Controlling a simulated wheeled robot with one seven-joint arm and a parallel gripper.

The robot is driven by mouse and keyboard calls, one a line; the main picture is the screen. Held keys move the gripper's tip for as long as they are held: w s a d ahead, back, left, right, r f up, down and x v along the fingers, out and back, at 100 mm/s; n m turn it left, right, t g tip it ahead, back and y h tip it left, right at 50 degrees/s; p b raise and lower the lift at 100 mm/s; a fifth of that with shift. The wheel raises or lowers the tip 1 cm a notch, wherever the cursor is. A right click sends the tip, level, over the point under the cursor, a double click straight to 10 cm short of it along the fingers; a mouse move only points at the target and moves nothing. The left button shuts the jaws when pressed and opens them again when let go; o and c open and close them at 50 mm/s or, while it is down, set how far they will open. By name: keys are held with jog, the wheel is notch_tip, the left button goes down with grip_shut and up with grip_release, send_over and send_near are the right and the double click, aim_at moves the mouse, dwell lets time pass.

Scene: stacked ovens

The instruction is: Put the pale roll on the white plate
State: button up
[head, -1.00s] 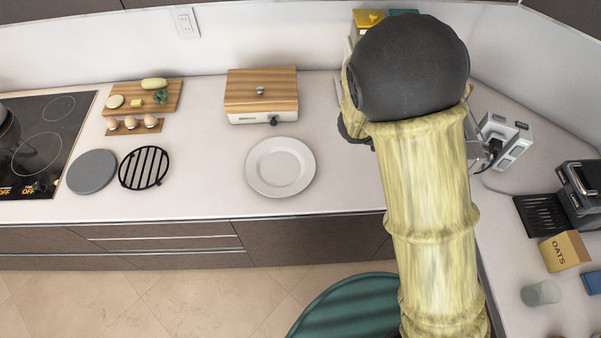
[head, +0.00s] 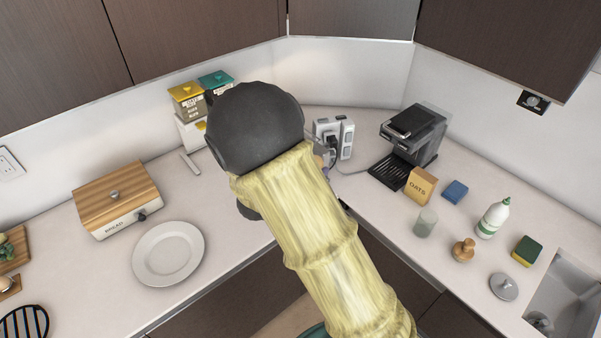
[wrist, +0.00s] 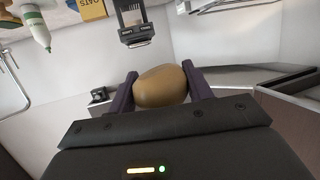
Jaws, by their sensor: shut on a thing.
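The white plate (head: 168,254) lies empty on the counter in the head view, to the left of my arm. In the wrist view my gripper (wrist: 160,88) is shut on a rounded tan-brown roll (wrist: 161,87), with one dark finger on each side of it. The roll is held clear of the counter as far as the wrist view shows. In the head view my dark wrist and pale arm hide most of the gripper and the roll.
A wooden-lidded bread box (head: 116,198) stands behind the plate. A toaster (head: 334,137), coffee machine (head: 412,135), oats box (head: 421,186), glass (head: 426,222) and white bottle (head: 493,218) stand on the right. Bare counter lies between the plate and my arm.

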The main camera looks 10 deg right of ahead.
jog(key=w+d+f+n+t+y+b, duration=0.25)
jog(key=d+f+n+y, duration=0.2)
jog(key=f, duration=0.55)
jog(key=s+d+f+n+y, duration=0.1)
jog(key=s+f+n+y, duration=0.1)
jog(key=f, duration=0.4)
jog(key=s+f+n+t+y, duration=0.1)
jog(key=s+f+n+y, duration=0.1)
jog(key=f, duration=0.5)
jog(key=shift+d+y, duration=0.4)
jog(key=shift+y, duration=0.25)
jog(key=shift+f, duration=0.1)
jog(key=shift+d, duration=0.1)
